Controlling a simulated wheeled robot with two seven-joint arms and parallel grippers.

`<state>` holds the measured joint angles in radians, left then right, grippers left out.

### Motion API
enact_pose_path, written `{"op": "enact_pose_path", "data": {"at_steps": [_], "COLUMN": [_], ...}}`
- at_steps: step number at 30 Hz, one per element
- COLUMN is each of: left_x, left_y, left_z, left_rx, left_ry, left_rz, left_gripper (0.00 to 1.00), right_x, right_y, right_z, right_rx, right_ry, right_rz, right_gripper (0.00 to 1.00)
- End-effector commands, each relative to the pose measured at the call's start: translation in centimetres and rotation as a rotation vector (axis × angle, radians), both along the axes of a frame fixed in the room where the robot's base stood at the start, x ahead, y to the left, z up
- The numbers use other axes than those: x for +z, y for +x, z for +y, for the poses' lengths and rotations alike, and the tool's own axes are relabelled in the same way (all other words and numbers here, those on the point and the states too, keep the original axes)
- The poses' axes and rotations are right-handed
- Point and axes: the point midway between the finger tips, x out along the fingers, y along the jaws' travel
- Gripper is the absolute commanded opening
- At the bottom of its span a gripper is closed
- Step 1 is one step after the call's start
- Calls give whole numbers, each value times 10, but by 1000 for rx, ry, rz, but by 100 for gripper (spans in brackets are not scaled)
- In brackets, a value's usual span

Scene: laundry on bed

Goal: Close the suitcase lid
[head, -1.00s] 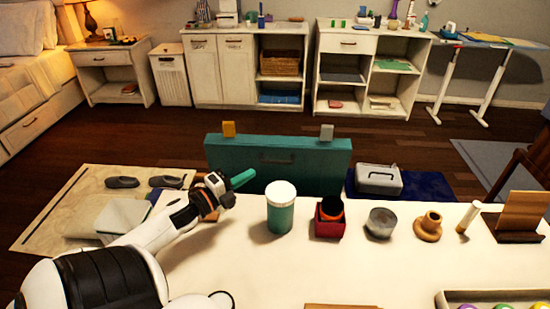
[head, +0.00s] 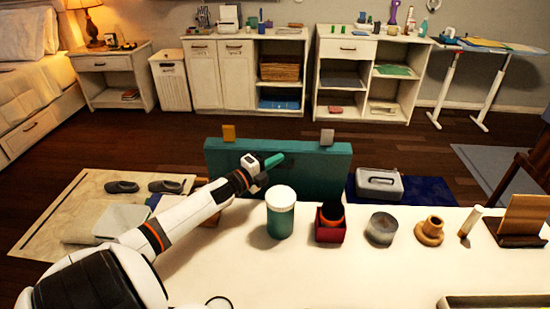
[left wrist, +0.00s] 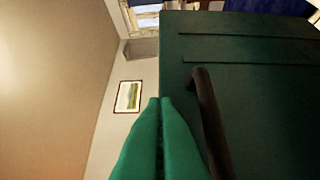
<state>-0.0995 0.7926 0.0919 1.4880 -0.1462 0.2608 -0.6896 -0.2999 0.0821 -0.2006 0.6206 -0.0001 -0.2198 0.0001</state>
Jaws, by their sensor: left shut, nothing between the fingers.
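The teal suitcase (head: 310,160) stands behind the white table, its flat panel upright and facing me. My left gripper (head: 274,161) is shut and empty, with green fingers, in front of the panel's left half. In the left wrist view the shut fingertips (left wrist: 162,101) are beside the dark handle (left wrist: 212,125) on the dark green panel (left wrist: 255,85). I cannot tell whether they touch it. The suitcase's lower part is hidden by the table. My right gripper is not in view.
On the white table (head: 330,272) stand a teal jar with a white lid (head: 280,212), a red box (head: 330,224), a glass bowl (head: 381,228) and a wooden piece (head: 430,231). A grey case (head: 379,183) lies on a blue mat right of the suitcase.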

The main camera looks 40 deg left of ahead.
Motion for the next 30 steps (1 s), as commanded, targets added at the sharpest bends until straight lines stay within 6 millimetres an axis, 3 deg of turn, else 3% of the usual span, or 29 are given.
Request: {"op": "enact_pose_path", "data": {"at_steps": [19,30], "left_x": [3,26], "left_y": [11,48], "left_z": [8,39], "left_rx": [-3,-3], "left_ry": [-7,-116], "left_rz": [7,142], "left_gripper": [0,0], "right_x": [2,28], "right_y": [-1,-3], "right_z": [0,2], "right_rx": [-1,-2], "right_ry": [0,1], "right_rz": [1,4], "right_gripper": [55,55]}}
